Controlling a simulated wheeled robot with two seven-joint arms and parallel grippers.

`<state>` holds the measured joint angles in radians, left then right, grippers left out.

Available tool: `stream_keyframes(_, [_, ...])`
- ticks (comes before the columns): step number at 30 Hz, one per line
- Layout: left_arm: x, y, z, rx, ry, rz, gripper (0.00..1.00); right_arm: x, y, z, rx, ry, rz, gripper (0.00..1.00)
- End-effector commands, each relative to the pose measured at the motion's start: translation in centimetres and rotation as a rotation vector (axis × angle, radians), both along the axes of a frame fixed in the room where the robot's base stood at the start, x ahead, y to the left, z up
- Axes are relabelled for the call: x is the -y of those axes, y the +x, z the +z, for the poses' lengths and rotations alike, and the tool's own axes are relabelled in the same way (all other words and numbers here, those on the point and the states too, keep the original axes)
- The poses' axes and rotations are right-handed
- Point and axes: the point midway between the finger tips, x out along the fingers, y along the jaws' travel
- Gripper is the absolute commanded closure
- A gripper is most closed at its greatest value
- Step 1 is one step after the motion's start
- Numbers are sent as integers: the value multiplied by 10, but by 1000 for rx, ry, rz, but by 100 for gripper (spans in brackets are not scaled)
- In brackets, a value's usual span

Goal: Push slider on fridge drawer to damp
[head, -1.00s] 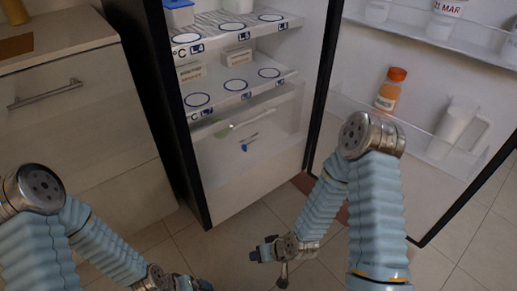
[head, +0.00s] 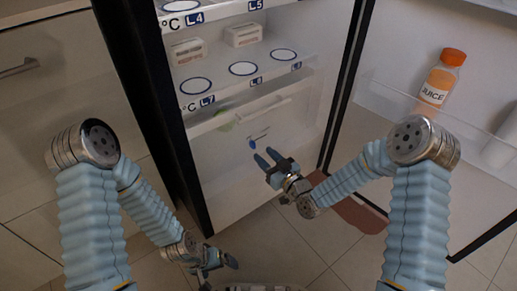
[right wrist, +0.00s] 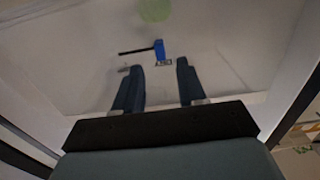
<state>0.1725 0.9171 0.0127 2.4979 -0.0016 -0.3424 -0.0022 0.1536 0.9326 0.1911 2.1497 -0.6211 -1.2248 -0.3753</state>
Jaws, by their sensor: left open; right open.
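The fridge drawer (head: 222,172) is a pale translucent front at the bottom of the open fridge. The slider also shows in the right wrist view (right wrist: 159,48), beside a dark line and a small label that I cannot read. My right gripper (head: 269,163) is open and empty, in front of the drawer just below and right of the slider. Its two fingers show in the right wrist view (right wrist: 158,82), below the slider. My left gripper (head: 233,262) is open near the floor, lower left.
Shelves (head: 290,67) with oval marks and small boxes are above the drawer. The open fridge door (head: 400,52) on the right holds a juice bottle (head: 440,80). A cabinet (head: 45,120) stands at the left.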

Motion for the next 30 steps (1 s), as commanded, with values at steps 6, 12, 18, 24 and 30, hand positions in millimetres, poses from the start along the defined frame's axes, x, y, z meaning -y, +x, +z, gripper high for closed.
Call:
stream_keyframes(6, [0, 0, -2, 1, 0, 0, 0, -21, 29, -1, -1, -1, 0, 60])
stream_keyframes(12, [0, 0, -2, 1, 0, 0, 0, -27, 38, -1, -2, 0, 0, 60])
stream_keyframes(18, [0, 0, -2, 1, 0, 0, 0, -28, 38, -1, -3, -1, 0, 60])
stream_keyframes(24, [0, 0, -2, 1, 0, 0, 0, -27, 38, -1, -3, -1, -1, 86])
stream_keyframes(30, [0, 0, -2, 1, 0, 0, 0, -28, 38, -1, -3, -1, 0, 100])
